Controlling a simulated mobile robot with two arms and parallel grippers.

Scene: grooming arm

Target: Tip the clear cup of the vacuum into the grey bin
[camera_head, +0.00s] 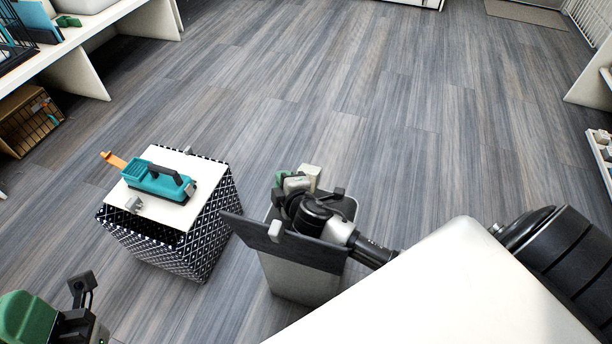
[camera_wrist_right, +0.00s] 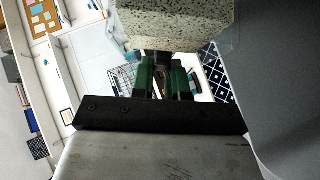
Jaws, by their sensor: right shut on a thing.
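The clear cup (camera_wrist_right: 228,42) is in my right gripper (camera_wrist_right: 163,82), with a speckled grey fill (camera_wrist_right: 175,24) showing through it in the right wrist view. In the head view the cup (camera_head: 298,182) is at the far side of the grey bin's mouth, partly hidden by my right gripper (camera_head: 305,200). I cannot tell how far it is tilted. The grey bin (camera_head: 303,283) stands on the floor below my right arm. The teal vacuum body (camera_head: 158,181) lies on the white-topped basket. My left gripper (camera_head: 82,288) is empty at the lower left; its jaw opening is unclear.
The black-and-white patterned basket (camera_head: 170,250) stands just left of the bin. A dark flat panel (camera_head: 248,232) slants across the bin's near side, toward the basket. Shelving (camera_head: 75,68) is at the upper left. The floor beyond is clear.

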